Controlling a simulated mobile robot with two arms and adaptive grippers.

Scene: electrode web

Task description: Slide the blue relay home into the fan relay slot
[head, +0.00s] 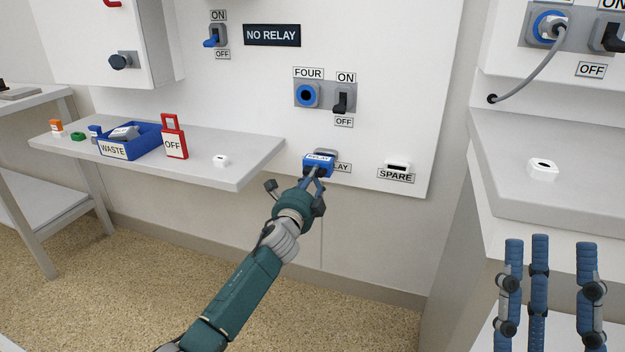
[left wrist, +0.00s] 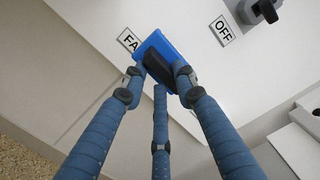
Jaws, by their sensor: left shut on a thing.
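The blue relay (head: 318,160) has a white label and is held by my left gripper (head: 317,177) against the lower part of the white wall panel. It also shows in the left wrist view (left wrist: 165,57), with my left fingers (left wrist: 160,78) around its dark back part. The grey fan relay slot (head: 326,152) shows only as an edge behind the relay. Its label (head: 343,167) is partly covered, with only "LAY" readable. I cannot tell how deep the relay sits. My right gripper (head: 550,290) is at the lower right, its fingers apart and empty.
The SPARE slot (head: 397,166) is just right of the relay. A FOUR socket (head: 307,95) and a black switch (head: 342,101) sit above. The left shelf (head: 215,142) bears a blue WASTE bin (head: 158,140) and a red OFF tag (head: 175,145). A "NO RELAY" display (head: 272,35) is lit.

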